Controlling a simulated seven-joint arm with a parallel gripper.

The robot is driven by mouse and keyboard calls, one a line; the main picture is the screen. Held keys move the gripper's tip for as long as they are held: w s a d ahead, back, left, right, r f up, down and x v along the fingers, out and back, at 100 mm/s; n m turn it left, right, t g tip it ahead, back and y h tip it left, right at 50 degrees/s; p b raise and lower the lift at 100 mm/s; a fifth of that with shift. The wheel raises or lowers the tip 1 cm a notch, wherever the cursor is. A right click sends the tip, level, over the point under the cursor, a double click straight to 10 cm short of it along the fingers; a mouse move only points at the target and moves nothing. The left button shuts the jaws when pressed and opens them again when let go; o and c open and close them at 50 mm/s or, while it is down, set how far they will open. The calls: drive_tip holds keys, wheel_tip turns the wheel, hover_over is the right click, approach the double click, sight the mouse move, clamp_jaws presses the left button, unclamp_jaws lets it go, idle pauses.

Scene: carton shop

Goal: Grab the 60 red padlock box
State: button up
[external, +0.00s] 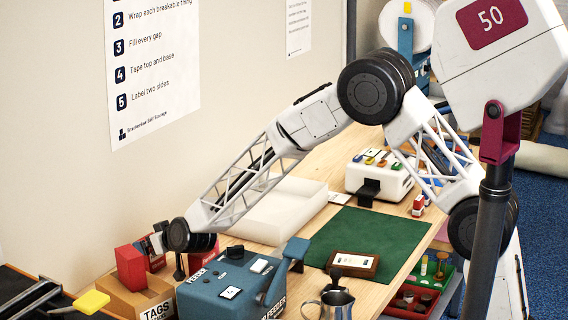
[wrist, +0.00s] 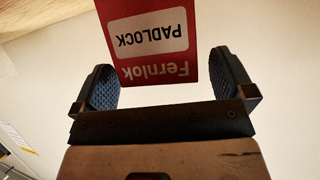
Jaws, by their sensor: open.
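A red box with a white label reading PADLOCK and the name Fernlok (wrist: 158,72) shows upside down in the wrist view. The fingers are open. No number 60 is readable. In the external view, a plain red box (external: 130,267) stands at the brown TAGS carton (external: 157,302), and my gripper (external: 158,243) is low beside it. Another red item (external: 156,263) is partly hidden behind. I cannot tell for sure which one is the padlock box.
A blue machine (external: 232,283) stands right of the TAGS carton, with a metal jug (external: 332,303) farther right. A yellow-tipped handle (external: 91,302) is at the lower left. A green mat (external: 365,235) holds a framed card. The wall is close behind.

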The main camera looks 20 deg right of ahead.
drive_tip(key=shift+x, duration=0.95)
drive_tip(key=c, duration=1.2)
drive_tip(key=shift+o, duration=0.2)
drive_tip(key=shift+r, duration=5)
